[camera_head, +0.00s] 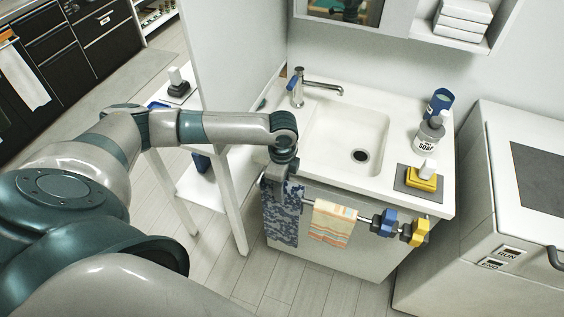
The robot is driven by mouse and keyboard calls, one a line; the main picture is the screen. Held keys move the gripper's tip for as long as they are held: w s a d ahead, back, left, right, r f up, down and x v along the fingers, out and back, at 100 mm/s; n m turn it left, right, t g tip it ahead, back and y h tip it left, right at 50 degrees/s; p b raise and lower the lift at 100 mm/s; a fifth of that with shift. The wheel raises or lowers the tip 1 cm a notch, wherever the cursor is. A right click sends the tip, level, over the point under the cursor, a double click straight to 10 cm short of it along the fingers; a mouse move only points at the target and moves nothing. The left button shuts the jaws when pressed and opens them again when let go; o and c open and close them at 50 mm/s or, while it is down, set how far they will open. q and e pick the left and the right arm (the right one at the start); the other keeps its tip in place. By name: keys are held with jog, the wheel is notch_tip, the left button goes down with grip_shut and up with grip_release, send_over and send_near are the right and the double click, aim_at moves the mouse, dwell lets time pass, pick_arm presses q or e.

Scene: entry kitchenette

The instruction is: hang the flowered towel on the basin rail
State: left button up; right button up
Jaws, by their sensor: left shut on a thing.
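The flowered towel (283,214), dark blue with a pale pattern, hangs straight down at the left end of the basin front. My left gripper (279,180) is above it, pointing down and shut on its top part. The basin rail (366,217) runs along the front of the white basin cabinet. The gripper hides the rail's left end, so I cannot tell whether the towel lies over the rail or in front of it. My right gripper is out of view.
An orange striped towel (333,223) hangs on the rail just right of the flowered one. A blue item (384,222) and a yellow item (414,231) sit further right. The basin top holds a tap (298,88), a soap bottle (429,136) and a yellow sponge (422,179).

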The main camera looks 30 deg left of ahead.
pick_arm(q)
jog(key=shift+f+b, duration=0.55)
jog(key=shift+f, duration=1.4)
jog(key=o, duration=1.3)
jog(key=shift+c, duration=0.2)
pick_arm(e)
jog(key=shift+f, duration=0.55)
pick_arm(q)
jog(key=shift+r, duration=0.75)
notch_tip(320, 180, up, 8)
jog(key=shift+f+b, duration=0.25)
jog(key=shift+b, duration=0.4)
notch_tip(320, 180, up, 8)
jog(key=shift+r+b, duration=0.2)
jog(key=shift+b, duration=0.2)
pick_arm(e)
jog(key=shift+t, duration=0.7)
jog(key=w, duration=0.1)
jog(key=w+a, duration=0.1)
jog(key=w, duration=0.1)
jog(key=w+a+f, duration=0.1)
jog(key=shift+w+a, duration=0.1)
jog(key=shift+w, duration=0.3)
